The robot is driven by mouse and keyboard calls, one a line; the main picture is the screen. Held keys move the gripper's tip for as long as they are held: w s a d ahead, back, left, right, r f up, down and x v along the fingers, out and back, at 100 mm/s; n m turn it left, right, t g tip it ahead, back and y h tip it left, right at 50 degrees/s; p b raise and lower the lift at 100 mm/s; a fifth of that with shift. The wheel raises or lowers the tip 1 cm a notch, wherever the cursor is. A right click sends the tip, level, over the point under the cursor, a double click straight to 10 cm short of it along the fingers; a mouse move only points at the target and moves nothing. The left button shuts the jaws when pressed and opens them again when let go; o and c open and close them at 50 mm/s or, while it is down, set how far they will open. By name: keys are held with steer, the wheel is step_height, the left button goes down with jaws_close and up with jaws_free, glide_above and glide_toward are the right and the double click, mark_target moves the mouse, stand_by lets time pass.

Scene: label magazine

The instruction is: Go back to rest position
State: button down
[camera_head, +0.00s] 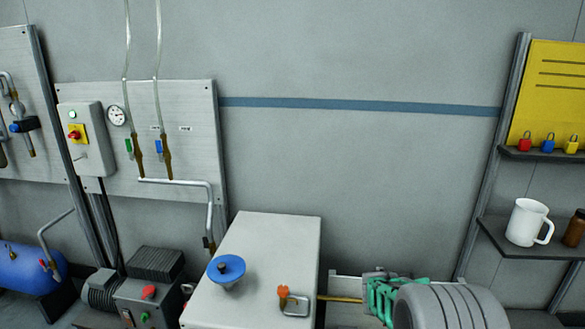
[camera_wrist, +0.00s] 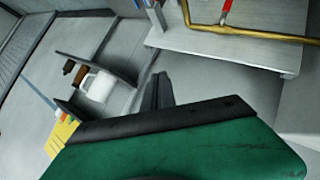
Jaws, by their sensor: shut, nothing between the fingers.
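My gripper (camera_wrist: 159,92) shows in the wrist view as two dark, narrow fingers close together beyond a black-edged dark green part that fills the lower middle. The fingers are shut, with nothing seen between them. They point toward the grey wall, between the shelf with the white mug and a pale panel with a brass pipe. No contact with either shows. I cannot make out my gripper in the head view.
A white mug (camera_head: 528,222) stands on a shelf (camera_head: 506,243) at right. The middle wall is bare.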

steer(key=s+a+r+g+y+p, duration=0.1)
steer(key=s+a+r+y+p, duration=0.25)
steer(key=s+a+r, duration=0.6)
steer(key=s+a+r+g+y+p, duration=0.1)
steer(key=s+a+r, duration=0.2)
steer(key=s, duration=0.3)
steer(key=s+a+r+g+y+p, duration=0.1)
steer(key=s+a+r+y, duration=0.1)
steer(key=s+a, duration=0.3)
steer(key=s+a+r+n+g+y+p, duration=0.1)
steer(key=s+a+r, duration=0.3)
steer(key=s, duration=0.4)
steer(key=shift+a+p, duration=0.55)
steer(key=shift+p, duration=0.05)
steer(key=shift+w+r+y, duration=0.1)
steer(key=shift+r+y, duration=0.05)
steer(key=shift+y, duration=0.1)
